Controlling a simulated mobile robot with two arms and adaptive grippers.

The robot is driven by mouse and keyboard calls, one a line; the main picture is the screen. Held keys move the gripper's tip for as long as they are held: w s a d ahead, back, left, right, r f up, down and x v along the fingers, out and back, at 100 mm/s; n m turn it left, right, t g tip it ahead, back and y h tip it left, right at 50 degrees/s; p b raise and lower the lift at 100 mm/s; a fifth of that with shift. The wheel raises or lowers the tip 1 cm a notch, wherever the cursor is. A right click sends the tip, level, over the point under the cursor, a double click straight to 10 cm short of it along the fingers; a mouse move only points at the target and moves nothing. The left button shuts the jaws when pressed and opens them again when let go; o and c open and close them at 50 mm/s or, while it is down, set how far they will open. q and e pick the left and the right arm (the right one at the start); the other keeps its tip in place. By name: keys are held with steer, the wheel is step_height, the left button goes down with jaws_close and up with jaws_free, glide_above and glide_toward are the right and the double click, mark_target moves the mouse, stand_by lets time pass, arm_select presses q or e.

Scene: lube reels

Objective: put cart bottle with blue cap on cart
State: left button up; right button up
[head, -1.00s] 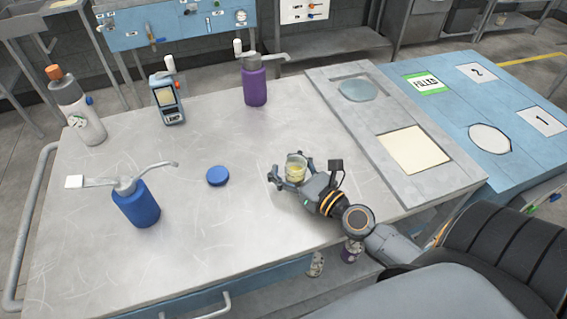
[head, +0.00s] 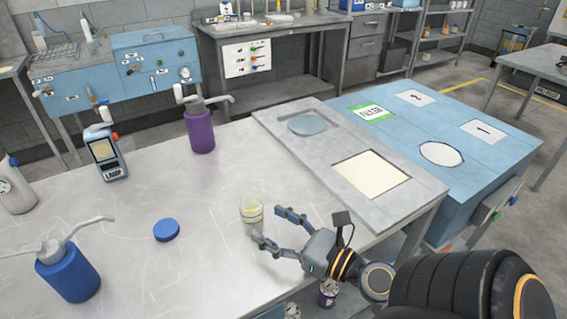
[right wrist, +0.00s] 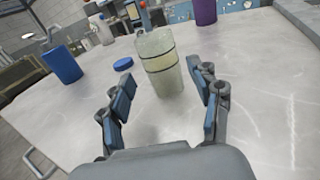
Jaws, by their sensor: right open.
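A clear jar (head: 251,212) with yellowish liquid stands upright on the metal table, with no cap visible on it. A round blue cap (head: 166,230) lies on the table to its left. My right gripper (head: 267,223) is open and empty, its fingertips just beside the jar. In the right wrist view the jar (right wrist: 158,62) stands between and slightly beyond the open fingers (right wrist: 165,75), with gaps on both sides. The blue cap (right wrist: 123,64) shows behind it. A blue cart-like unit (head: 480,185) with a FILLED label and spots 1 and 2 stands at the right. My left gripper is out of view.
A grey panel (head: 405,203) with a round and a square inset lies between the open tabletop and the blue unit. A purple pump bottle (head: 201,132), a blue pump bottle (head: 70,280) and a handheld device (head: 106,155) stand on the table. The table around the jar is clear.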

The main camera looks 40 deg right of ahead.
steer(key=shift+s+d+b, duration=0.2)
steer(key=shift+s+b, duration=0.55)
steer(key=shift+s, duration=0.45)
